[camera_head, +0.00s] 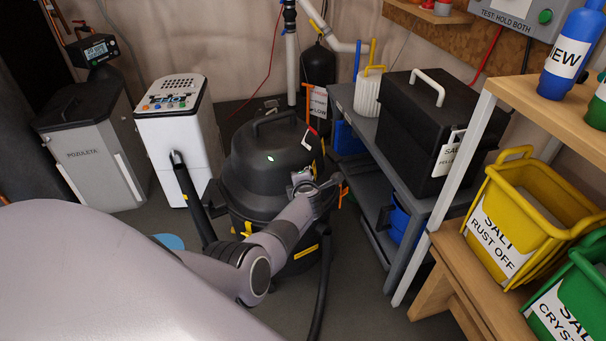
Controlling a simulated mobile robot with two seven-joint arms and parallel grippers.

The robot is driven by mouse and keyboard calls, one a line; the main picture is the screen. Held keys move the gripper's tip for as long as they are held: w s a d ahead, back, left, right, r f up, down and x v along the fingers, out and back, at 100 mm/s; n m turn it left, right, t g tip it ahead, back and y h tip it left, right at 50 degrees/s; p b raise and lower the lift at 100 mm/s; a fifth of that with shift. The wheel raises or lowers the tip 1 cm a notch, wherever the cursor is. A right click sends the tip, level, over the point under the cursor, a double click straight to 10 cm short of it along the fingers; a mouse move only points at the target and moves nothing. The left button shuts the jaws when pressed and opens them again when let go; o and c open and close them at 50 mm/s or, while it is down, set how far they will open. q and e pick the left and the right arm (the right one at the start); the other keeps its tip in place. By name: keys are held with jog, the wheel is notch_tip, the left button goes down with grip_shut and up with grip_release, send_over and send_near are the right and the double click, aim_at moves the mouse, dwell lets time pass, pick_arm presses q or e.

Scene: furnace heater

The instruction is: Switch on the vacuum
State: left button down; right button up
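The vacuum (262,170) is a black canister with a domed lid, a top handle, yellow latches and a dark hose at its side. It stands upright on the floor in the middle of the view. A small light green spot (270,158) shows on the front of its lid. My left arm reaches in from the lower left, and its gripper (322,190) is at the right side of the lid. The fingers are small and partly hidden, so I cannot tell whether they touch the lid or are open. My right gripper is not in view.
A white unit with a button panel (181,128) and a grey bin-like unit (97,152) stand left of the vacuum. A grey shelf (376,205) with a black case (424,125) stands close on the right. Yellow bins (520,215) sit nearer. Floor shows in front.

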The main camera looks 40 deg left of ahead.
pick_arm(q)
jog(key=shift+r+p, duration=0.1)
jog(key=shift+p, duration=0.2)
jog(key=c, duration=1.5)
grip_release()
jog(key=shift+a, duration=0.1)
jog(key=p+v, duration=0.6)
jog(key=v, duration=0.1)
jog(key=shift+r, duration=0.1)
